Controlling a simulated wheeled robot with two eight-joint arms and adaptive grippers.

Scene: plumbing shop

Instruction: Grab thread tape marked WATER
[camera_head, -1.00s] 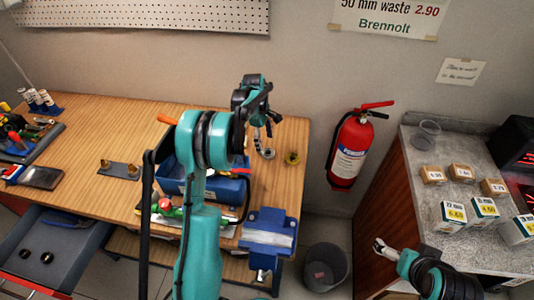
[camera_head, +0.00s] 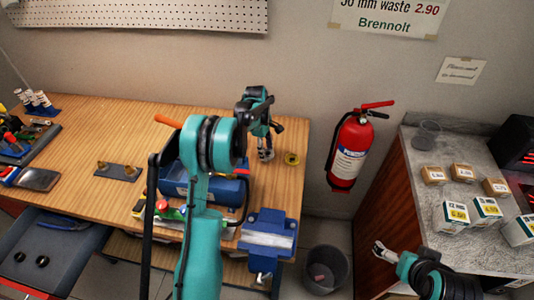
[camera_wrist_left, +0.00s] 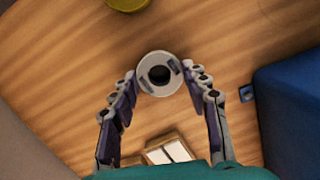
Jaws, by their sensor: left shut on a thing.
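A pale grey-white roll (camera_wrist_left: 147,76) with a dark core sits between my left gripper's fingertips in the left wrist view. No marking on it can be read. My left gripper (camera_wrist_left: 158,80) is shut on this roll. In the head view the left gripper (camera_head: 265,154) points down at the bench's right end, and its fingers mostly hide the roll. A yellow roll (camera_head: 292,159) lies just right of it on the bench; its edge also shows at the top of the left wrist view (camera_wrist_left: 127,3). My right gripper (camera_head: 378,247) hangs by the counter's left side; its fingers are too small to judge.
The wooden bench (camera_head: 90,135) carries a blue toolbox-like object (camera_head: 232,190) behind my left arm and a blue vise (camera_head: 267,232) at its front right edge. A fire extinguisher (camera_head: 348,148) hangs on the wall. Small boxes (camera_head: 451,213) stand on the grey counter (camera_head: 425,190).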

